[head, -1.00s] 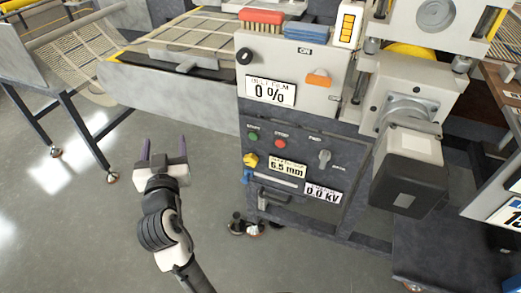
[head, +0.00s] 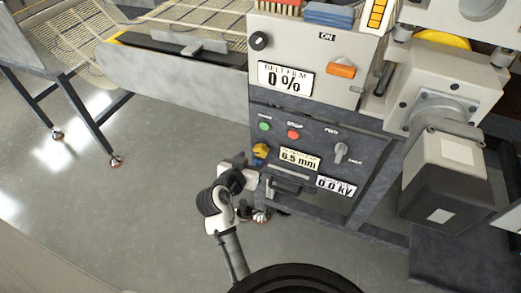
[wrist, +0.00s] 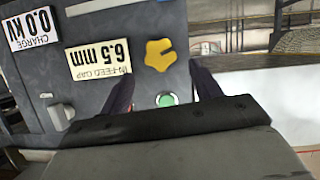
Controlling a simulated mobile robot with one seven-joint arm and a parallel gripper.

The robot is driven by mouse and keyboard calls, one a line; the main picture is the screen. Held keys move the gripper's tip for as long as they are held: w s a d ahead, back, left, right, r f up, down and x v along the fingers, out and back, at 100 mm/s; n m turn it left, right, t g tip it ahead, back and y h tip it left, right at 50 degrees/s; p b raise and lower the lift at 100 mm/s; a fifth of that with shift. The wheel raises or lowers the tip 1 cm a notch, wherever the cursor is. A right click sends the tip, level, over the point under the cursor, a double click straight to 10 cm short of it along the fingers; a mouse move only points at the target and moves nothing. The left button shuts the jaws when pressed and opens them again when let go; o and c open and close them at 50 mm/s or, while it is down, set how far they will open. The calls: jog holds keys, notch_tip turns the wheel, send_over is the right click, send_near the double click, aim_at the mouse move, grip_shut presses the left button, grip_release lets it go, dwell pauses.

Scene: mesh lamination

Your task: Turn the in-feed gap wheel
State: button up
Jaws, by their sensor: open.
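The in-feed gap wheel, a small yellow lobed knob (head: 260,151), is on the dark front panel, left of the 6.5 mm IN-FEED GAP display (head: 299,159). In the wrist view, which shows the panel upside down, the knob (wrist: 160,55) is just beyond my fingertips, sideways between them. My gripper (wrist: 162,70) is open and empty, one dark finger on each side. In the head view my gripper (head: 240,168) is just below and left of the knob; its fingers are hard to make out. Whether a finger touches the knob, I cannot tell.
A green button (head: 264,126) and a red STOP button (head: 293,134) sit above the knob. The green one shows between my fingers in the wrist view (wrist: 166,99). A rotary switch (head: 341,151) and 0.0 kV display (head: 336,186) are to the right. Open floor lies left.

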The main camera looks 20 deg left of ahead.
aim_at(259, 152)
jog(key=x, duration=0.6)
jog(key=shift+w+f, duration=0.2)
jog(key=shift+w, duration=0.15)
jog(key=c, duration=1)
jog(key=shift+o, duration=0.2)
jog(key=n+h+p, duration=0.1)
jog(key=n+h, duration=0.1)
jog(key=n, duration=0.1)
jog(key=shift+a, duration=0.15)
jog(key=shift+f+n+t+h, duration=0.1)
jog(key=shift+n+t+h, duration=0.3)
jog(key=shift+n+h, duration=1.25)
jog(key=shift+n+y, duration=0.35)
jog(key=shift+n, duration=0.1)
